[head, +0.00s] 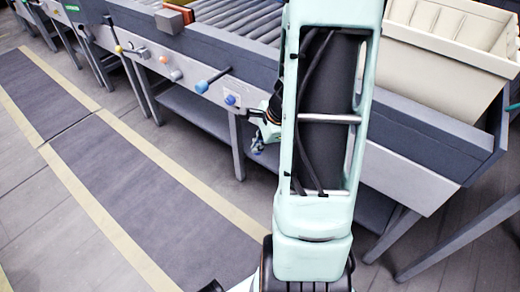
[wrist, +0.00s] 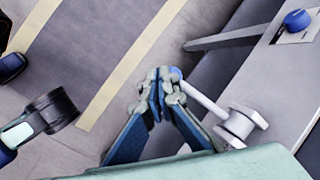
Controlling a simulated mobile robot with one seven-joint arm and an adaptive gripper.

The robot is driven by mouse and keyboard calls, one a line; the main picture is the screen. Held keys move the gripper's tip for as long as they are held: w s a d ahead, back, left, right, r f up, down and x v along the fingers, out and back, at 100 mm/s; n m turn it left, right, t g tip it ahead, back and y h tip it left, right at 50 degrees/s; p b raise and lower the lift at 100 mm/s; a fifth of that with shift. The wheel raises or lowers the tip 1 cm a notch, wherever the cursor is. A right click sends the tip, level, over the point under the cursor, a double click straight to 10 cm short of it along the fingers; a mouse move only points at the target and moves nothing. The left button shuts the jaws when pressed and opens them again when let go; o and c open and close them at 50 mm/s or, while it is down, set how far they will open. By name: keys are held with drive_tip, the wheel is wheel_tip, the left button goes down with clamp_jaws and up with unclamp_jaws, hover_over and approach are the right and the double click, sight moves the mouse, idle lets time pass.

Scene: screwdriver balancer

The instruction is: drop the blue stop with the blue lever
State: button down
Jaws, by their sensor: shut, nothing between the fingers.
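In the wrist view my gripper (wrist: 160,85) is shut with nothing in it, its tips beside the blue end of a lever (wrist: 176,72). The lever's pale rod (wrist: 205,106) runs to a round hub at the right; whether the fingers touch the lever I cannot tell. In the head view my gripper (head: 258,147) hangs low in front of the conveyor, partly behind my arm. I cannot make out the blue stop.
A blue button (head: 230,100) sits on the rail and also shows in the wrist view (wrist: 297,20). A cream bin (head: 440,50) stands right of the rollers. The walkway (head: 140,165) is clear.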

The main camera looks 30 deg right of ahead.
sight(259, 154)
drive_tip(key=shift+w+d+f+b, duration=0.1)
drive_tip(key=shift+d+f+b, duration=0.05)
drive_tip(key=shift+f+b, duration=0.9)
drive_tip(key=shift+w+d+f+b, duration=0.1)
drive_tip(key=shift+d+f+b, duration=0.05)
drive_tip(key=shift+f+b, duration=0.85)
drive_tip(key=shift+f, duration=0.15)
